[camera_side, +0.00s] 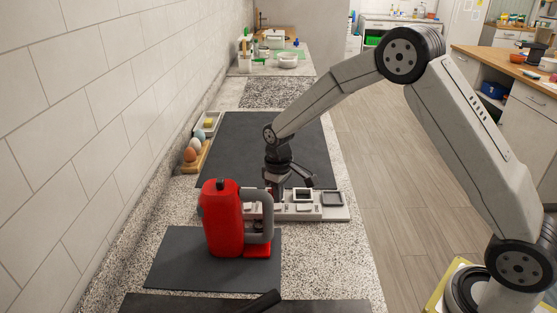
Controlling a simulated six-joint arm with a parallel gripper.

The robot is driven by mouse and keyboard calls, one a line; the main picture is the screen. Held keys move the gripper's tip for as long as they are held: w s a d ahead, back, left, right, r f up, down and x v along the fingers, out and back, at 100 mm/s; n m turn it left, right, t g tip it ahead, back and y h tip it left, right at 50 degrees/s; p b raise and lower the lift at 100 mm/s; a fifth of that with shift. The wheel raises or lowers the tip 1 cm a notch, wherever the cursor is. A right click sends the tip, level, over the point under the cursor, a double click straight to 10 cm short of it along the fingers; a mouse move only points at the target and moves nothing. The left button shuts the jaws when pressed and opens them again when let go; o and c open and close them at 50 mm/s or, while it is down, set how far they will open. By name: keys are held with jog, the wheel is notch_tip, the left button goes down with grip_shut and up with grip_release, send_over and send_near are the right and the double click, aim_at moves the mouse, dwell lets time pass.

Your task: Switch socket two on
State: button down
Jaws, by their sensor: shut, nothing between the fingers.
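A pale strip of sockets and switches (335,213) lies across the counter in the middle of the view. It carries several square units, one dark-faced at its right end. Which one is socket two cannot be read, and the switch positions are too small to tell. My gripper (276,194) points down over the left part of the strip, shut and empty. Whether its fingertips touch the strip cannot be told. The red appliance in front hides the strip's left end.
A red appliance (222,225) with a grey handle stands on a dark mat (175,265) just before the strip. A wooden egg holder (196,160) is at the left by the wall. The dark mat (230,140) behind the strip is mostly clear.

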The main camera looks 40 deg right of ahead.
aim_at(278, 206)
jog(key=shift+f, duration=1)
dwell(1.0)
jog(key=shift+r, duration=3.5)
jog(key=shift+s, duration=0.15)
jog(key=s+m+t, duration=0.2)
jog(key=s+m, duration=0.1)
jog(key=s, duration=1.8)
jog(key=shift+d+r+t, duration=0.15)
jog(key=shift+r+t, duration=0.05)
jog(key=shift+t, duration=0.1)
